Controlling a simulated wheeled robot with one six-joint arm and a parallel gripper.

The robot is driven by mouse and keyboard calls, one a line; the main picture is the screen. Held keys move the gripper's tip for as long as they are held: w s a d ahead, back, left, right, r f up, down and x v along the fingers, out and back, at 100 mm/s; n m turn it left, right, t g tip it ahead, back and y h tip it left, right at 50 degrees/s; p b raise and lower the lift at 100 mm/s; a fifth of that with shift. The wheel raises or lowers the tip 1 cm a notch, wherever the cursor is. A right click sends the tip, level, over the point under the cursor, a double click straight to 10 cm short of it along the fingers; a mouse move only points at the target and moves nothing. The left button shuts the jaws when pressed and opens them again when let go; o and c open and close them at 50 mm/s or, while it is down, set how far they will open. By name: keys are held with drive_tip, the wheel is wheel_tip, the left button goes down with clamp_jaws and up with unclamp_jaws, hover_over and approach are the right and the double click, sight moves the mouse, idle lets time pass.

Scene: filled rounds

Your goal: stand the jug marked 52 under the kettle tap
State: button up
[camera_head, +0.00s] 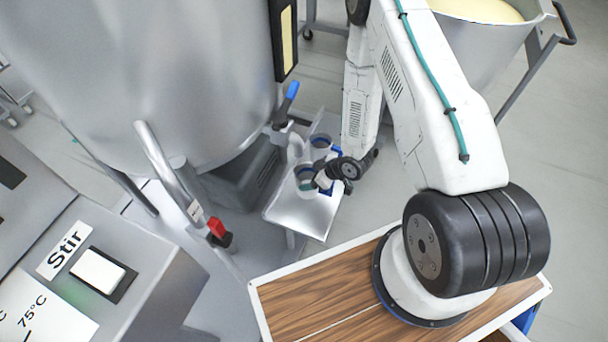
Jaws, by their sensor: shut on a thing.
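The large steel kettle (150,60) fills the upper left. Its tap (287,103), with a blue handle, sticks out low on its right side. Below it a small steel stand (305,216) bears two small jugs. The front jug (304,174) is near the stand's middle, and the rear jug (320,141) is behind it, close to the tap. No number is legible on either. My gripper (321,181) is shut on the front jug from the right. The jaws are small and partly hidden by my wrist, and whether the jug touches the stand is unclear.
A grey control box with a Stir switch (98,271) stands at lower left. A pan of pale yellow content (488,24) on a trolley is at upper right. Grey floor (545,150) is open at right.

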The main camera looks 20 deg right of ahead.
sight(302, 176)
drive_tip(key=w, duration=0.3)
drive_tip(key=shift+w+a+f, duration=0.15)
drive_tip(key=shift+a, duration=0.25)
drive_tip(key=shift+w+f, duration=0.2)
drive_tip(key=shift+f, duration=0.7)
drive_tip(key=shift+w+f, duration=0.15)
drive_tip(key=shift+f, duration=0.75)
drive_tip(key=o, duration=1.2)
drive_tip(key=shift+c, duration=0.2)
